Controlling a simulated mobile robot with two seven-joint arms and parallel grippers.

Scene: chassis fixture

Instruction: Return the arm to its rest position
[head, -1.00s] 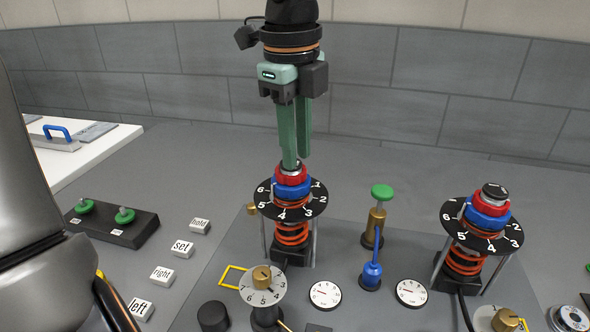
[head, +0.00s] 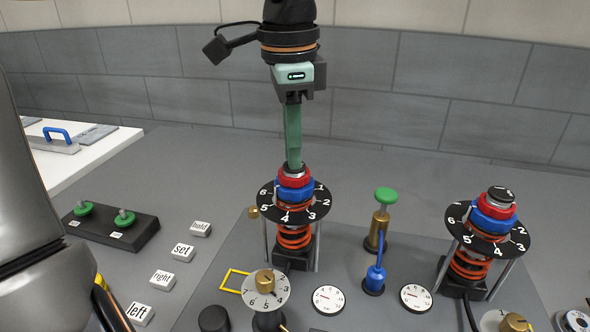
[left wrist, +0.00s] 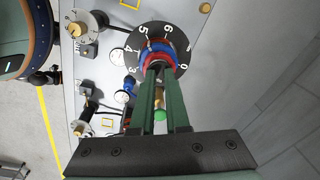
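My left gripper (head: 294,165) hangs down in the upper middle of the head view, with long green fingers. Its tips are at the top of the left spring unit (head: 293,237), just above the red nut (head: 294,178). In the left wrist view, the two fingers (left wrist: 158,70) have a gap between them, and their tips overlap the top of this unit in the picture. I cannot tell whether they grip its small top or only stand around it. My right gripper is in no view.
A second spring unit (head: 488,235) stands at right. A green-topped brass plunger (head: 381,220), a blue plunger (head: 375,275), gauges (head: 328,299) and a numbered dial (head: 265,289) stand nearby. A black box with green knobs (head: 110,227) and label blocks are at left. A grey wall (head: 420,90) closes the back.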

